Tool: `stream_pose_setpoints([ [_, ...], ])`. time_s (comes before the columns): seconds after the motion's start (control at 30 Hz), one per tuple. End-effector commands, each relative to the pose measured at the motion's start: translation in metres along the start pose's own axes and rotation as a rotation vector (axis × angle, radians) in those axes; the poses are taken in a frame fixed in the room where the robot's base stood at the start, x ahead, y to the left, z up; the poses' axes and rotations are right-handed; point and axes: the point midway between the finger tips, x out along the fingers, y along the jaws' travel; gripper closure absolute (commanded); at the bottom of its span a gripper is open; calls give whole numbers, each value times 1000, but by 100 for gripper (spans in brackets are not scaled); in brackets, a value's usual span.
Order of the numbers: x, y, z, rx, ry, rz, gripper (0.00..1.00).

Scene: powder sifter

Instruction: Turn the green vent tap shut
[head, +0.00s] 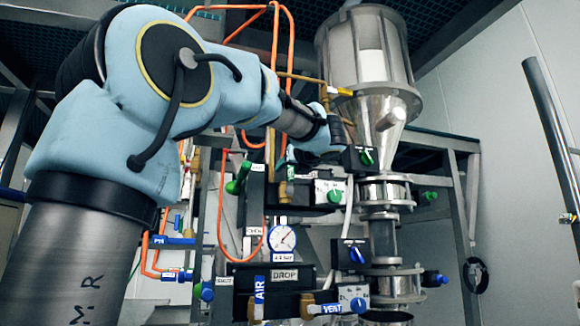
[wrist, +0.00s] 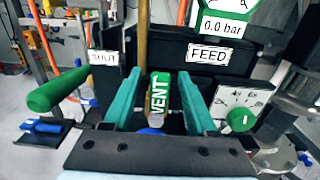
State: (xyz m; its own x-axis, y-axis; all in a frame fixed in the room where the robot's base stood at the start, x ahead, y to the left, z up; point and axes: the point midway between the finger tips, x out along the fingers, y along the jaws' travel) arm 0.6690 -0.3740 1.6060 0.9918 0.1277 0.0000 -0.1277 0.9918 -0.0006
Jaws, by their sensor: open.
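The green vent tap (wrist: 159,95), a green handle lettered VENT in white, shows in the wrist view, its long side running up the picture. My gripper (wrist: 158,76) has its teal fingers open, one on each side of the tap, with a gap visible on both sides. Whether the fingertips reach past the handle in depth I cannot tell. A brass-coloured part shows beside the handle. In the head view my arm reaches toward the upper valve panel, and I cannot make out the vent tap or the fingertips clearly there.
A thick green lever (wrist: 57,91) stands left of my fingers, near a SHUT label (wrist: 103,58). A FEED label (wrist: 208,53) and a green 0.0 bar gauge (wrist: 223,22) are above. A green dial knob (wrist: 240,119) is close right. A lower blue VENT tap (head: 330,308) is separate.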

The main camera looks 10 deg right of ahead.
Motion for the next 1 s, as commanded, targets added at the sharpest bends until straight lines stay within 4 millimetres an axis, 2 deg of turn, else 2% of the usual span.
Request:
stream_pose_setpoints([
  [0.17, 0, 0, 0, 0, 0, 0, 44],
  [0.67, 0, 0, 0, 0, 0, 0, 100],
  [1.0, 0, 0, 0, 0, 0, 0, 100],
])
